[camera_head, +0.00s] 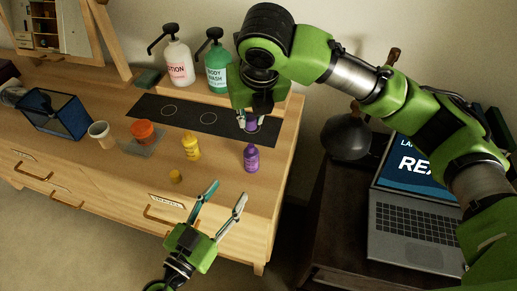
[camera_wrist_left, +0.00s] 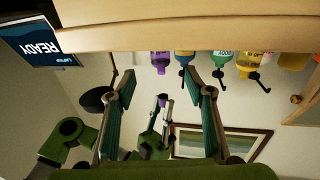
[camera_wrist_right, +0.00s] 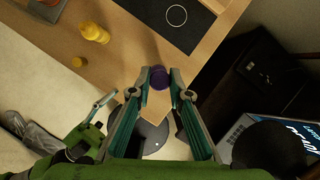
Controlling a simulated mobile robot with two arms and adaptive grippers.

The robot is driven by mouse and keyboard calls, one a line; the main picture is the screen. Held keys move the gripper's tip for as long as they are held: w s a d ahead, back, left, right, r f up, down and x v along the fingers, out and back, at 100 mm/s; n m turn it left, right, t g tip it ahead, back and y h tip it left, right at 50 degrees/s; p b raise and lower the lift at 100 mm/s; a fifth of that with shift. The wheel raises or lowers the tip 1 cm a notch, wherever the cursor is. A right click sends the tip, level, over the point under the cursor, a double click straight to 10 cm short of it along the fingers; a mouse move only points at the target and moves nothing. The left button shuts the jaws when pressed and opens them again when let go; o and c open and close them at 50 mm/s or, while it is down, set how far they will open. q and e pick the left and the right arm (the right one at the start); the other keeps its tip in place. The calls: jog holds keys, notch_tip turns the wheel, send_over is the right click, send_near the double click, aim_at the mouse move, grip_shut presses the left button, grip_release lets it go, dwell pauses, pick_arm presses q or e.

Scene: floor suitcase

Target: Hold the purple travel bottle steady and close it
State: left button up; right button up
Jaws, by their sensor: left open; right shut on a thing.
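The purple travel bottle (camera_head: 251,159) stands upright near the front right edge of the wooden counter, with its neck uncovered. It also shows upside down in the left wrist view (camera_wrist_left: 160,63). My right gripper (camera_head: 250,114) is shut on the purple cap (camera_head: 251,125), which appears above and behind the bottle in the head view, apart from it. The cap also shows between the fingertips in the right wrist view (camera_wrist_right: 159,77). My left gripper (camera_head: 220,192) is open and empty in front of the counter, below and left of the bottle.
A yellow bottle (camera_head: 190,147) and a yellow cap (camera_head: 176,176) are left of the purple bottle. A dark mat (camera_head: 185,120) lies behind, with lotion (camera_head: 179,66) and body wash (camera_head: 217,71) pump bottles beyond. A laptop (camera_head: 420,205) is at right.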

aim_at(248, 163)
pick_arm(q)
jog(key=shift+s+a+r, duration=0.1)
jog(key=shift+s, duration=0.05)
jog(key=x, duration=1.2)
grip_shut()
